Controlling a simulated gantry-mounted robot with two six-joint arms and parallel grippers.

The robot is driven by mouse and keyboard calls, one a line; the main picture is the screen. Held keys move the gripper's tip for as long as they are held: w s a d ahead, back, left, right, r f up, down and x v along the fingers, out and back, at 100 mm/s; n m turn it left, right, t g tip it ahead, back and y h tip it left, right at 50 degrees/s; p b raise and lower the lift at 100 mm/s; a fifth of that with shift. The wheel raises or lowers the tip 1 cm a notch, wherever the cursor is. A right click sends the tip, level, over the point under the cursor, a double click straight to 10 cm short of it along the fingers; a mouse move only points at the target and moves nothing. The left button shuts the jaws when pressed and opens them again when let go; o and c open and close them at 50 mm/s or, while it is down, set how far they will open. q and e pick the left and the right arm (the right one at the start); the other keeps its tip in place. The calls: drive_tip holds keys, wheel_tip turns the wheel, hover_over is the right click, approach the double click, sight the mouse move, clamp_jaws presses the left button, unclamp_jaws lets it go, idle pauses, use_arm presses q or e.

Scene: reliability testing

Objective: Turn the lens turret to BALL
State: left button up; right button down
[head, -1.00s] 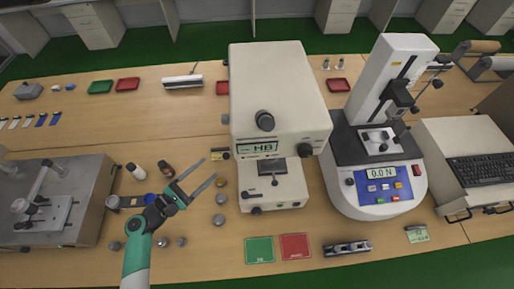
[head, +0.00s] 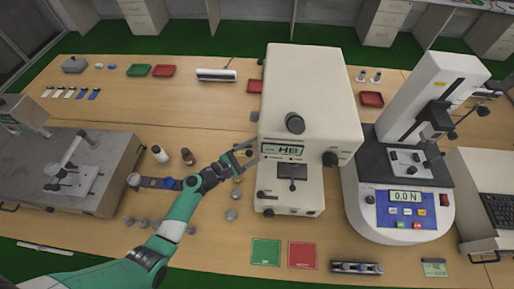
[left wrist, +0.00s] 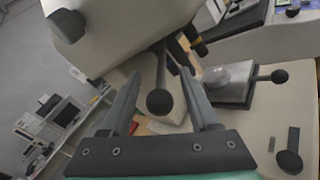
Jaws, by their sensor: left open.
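The hardness tester (head: 310,125) is a tall cream machine with its display (head: 283,150) reading HB. Its turret is hard to make out in the head view. In the left wrist view, a dark rod with a black ball knob (left wrist: 160,103) and a yellow-banded dark cylinder (left wrist: 195,40) hang under the tester's head; the BALL position cannot be read. My left gripper (head: 248,156) is open at the tester's left side, below the head. In the left wrist view its fingers (left wrist: 160,80) straddle the ball-knobbed rod in the picture; contact cannot be told. My right gripper is out of view.
Round metal blocks (head: 232,214) lie left of the tester's base. Green (head: 266,252) and red (head: 302,255) mats lie in front. A force tester (head: 405,190) stands to the right.

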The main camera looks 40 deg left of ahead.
use_arm(q)
clamp_jaws()
idle(0.3)
idle(1.1)
